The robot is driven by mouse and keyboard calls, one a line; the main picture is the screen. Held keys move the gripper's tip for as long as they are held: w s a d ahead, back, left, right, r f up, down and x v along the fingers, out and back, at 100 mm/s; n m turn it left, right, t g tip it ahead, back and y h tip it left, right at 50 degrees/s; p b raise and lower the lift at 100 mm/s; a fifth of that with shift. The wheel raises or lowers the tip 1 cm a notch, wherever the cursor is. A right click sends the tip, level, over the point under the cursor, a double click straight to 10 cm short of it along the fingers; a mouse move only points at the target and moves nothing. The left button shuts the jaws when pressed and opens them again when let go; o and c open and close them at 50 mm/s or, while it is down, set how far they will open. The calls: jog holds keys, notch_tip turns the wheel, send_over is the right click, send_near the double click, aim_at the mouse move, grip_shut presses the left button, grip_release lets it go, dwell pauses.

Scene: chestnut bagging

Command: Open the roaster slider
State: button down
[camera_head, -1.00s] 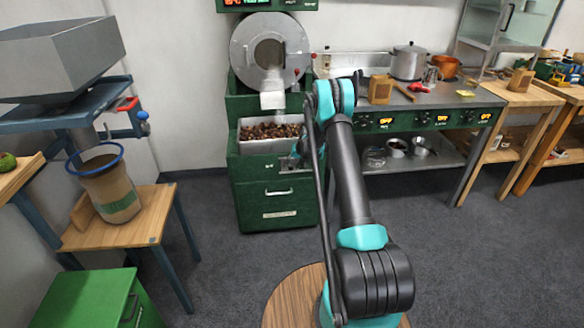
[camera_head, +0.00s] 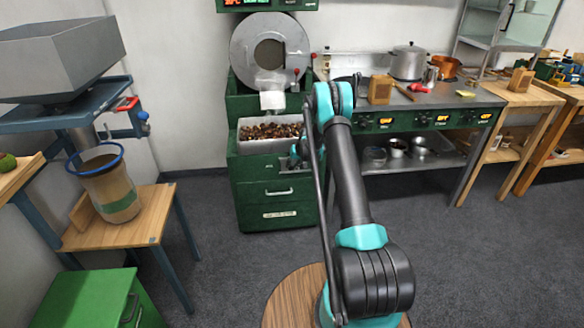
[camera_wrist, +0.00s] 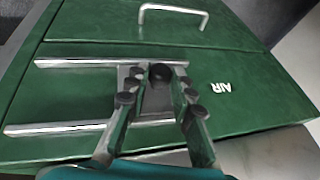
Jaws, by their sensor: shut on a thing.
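The roaster (camera_head: 276,192) is a green cabinet with a round metal drum on top, in the head view. In the wrist view its slider (camera_wrist: 157,103) is a grey metal plate between two silver rails, with a black knob (camera_wrist: 160,72). The white label "AIR" is right of the rails. My gripper (camera_wrist: 158,84) is shut on the knob, one finger on each side. In the head view my gripper (camera_head: 295,160) is at the roaster's right side, partly hidden by my arm.
A tray (camera_head: 270,146) of chestnuts sits in the roaster under the drum. A metal counter (camera_head: 420,103) with pots is close on the right. A wooden stand (camera_head: 152,212) with a bucket is on the left. The floor between is clear.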

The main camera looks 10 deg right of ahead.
jog(key=shift+d, duration=0.1)
jog(key=d, duration=0.8)
jog(key=shift+d, duration=0.15)
jog(key=c, duration=1.3)
grip_release()
jog(key=shift+d, duration=0.1)
jog(key=shift+r, duration=0.15)
jog(key=v, duration=1.1)
jog(key=shift+s+r, duration=0.15)
jog(key=shift+r, duration=0.2)
jog(key=shift+d, duration=0.1)
